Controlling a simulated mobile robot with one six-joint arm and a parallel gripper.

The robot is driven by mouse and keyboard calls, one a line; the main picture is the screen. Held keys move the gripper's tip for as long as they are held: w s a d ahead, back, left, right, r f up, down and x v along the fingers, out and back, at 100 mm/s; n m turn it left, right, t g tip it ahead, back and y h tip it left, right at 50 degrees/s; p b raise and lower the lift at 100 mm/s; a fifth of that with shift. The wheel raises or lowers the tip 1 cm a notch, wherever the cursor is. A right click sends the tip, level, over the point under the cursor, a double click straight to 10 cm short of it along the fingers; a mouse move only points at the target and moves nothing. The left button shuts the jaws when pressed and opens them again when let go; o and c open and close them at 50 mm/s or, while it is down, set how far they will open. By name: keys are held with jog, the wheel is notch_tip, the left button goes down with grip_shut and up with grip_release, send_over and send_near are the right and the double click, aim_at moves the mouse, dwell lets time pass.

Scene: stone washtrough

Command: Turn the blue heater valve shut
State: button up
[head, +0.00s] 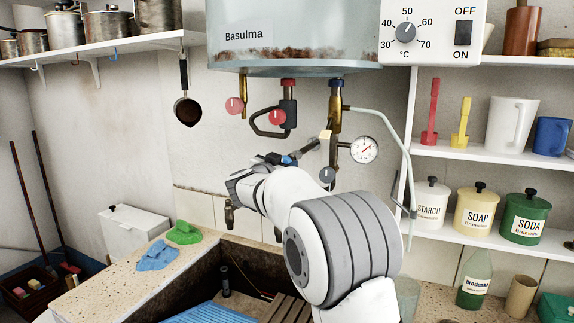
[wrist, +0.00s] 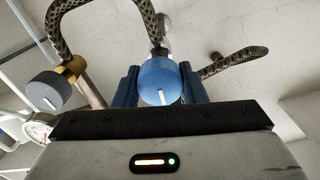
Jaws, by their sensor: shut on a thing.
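The blue heater valve knob (wrist: 158,76) is round with a white pointer mark, which points down in the wrist view. My gripper (wrist: 160,92) has its two blue fingers on either side of the knob and is shut on it. In the head view my gripper (head: 281,160) is at the pipework below the heater (head: 292,55). A small blue patch shows there, but I cannot tell knob from finger. My white arm hides part of the pipes.
A grey knob (head: 327,175) and pressure gauge (head: 364,150) are close on the right. Red valve knobs (head: 277,117) hang above. The stone trough (head: 215,262) lies below. A shelf with jars (head: 474,210) stands at right.

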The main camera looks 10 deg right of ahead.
jog(key=m, duration=0.4)
jog(key=shift+f+m+b, duration=0.15)
jog(key=shift+m+b, duration=0.15)
jog(key=m+b, duration=0.1)
jog(key=m, duration=0.3)
jog(key=shift+f+m, duration=0.1)
jog(key=shift+m, duration=0.2)
jog(key=m+b, duration=0.2)
jog(key=m, duration=0.1)
jog(key=shift+m, duration=0.3)
jog(key=shift+m+b, duration=1.15)
jog(key=shift+m, duration=0.95)
jog(key=o, duration=1)
jog(key=shift+s, duration=0.1)
